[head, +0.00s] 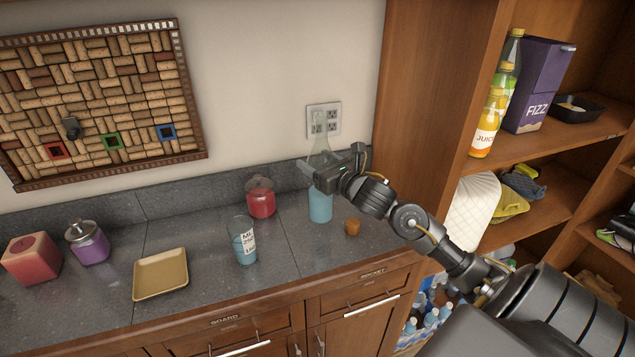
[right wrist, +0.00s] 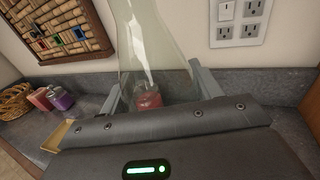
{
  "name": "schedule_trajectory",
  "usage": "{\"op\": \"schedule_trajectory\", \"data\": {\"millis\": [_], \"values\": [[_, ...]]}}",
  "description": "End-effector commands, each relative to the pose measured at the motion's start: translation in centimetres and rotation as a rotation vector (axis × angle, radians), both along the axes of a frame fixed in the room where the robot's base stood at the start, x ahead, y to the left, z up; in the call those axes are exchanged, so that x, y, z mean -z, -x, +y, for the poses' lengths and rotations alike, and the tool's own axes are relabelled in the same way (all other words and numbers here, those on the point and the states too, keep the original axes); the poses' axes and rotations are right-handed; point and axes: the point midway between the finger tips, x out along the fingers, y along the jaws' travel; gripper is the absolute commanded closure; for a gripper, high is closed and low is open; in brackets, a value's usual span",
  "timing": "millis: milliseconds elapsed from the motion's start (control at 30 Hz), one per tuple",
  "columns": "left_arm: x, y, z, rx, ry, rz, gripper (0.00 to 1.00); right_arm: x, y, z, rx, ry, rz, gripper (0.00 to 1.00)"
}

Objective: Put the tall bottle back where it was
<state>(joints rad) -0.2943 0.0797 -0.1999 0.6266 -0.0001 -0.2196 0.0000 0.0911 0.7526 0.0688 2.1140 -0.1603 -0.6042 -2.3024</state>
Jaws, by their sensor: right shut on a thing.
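The tall bottle (head: 320,205) is clear glass with a long narrow neck and blue liquid in its lower part. It is upright at the back right of the counter, in front of the wall outlet. I cannot tell whether its base touches the counter. My right gripper (head: 321,174) is shut on its middle, coming from the right. In the right wrist view the glass of the bottle (right wrist: 155,45) rises between the two fingers of the gripper (right wrist: 157,88); its lower part is hidden by the gripper body. My left gripper is not in view.
A small brown-orange piece (head: 352,228) lies just right of the bottle. A red jar (head: 261,199) and a labelled glass with blue liquid (head: 244,242) stand to its left. Farther left are a yellow tray (head: 160,274), a purple jar (head: 88,243) and a red block (head: 32,259). A wooden shelf unit (head: 432,85) stands right.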

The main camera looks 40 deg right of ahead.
Motion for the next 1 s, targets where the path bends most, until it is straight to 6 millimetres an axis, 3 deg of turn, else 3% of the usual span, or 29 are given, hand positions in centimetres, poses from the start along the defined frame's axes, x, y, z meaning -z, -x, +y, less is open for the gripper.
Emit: {"op": "schedule_trajectory", "data": {"millis": [33,167,533,800,1000], "values": [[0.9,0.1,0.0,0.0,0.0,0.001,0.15,0.9,-0.5,-0.5,0.003,-0.002,-0.008,1.0],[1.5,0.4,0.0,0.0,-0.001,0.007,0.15,2.0,-1.4,-1.1,0.002,-0.003,-0.008,1.0],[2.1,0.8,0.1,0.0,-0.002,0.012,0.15,2.9,-2.1,-1.6,0.001,-0.001,-0.008,1.0],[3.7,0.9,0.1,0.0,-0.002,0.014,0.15,6.3,-2.4,-1.9,0.001,-0.003,-0.008,1.0],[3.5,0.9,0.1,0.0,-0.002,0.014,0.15,6.3,-2.4,-1.9,0.001,-0.001,-0.008,1.0]]}}
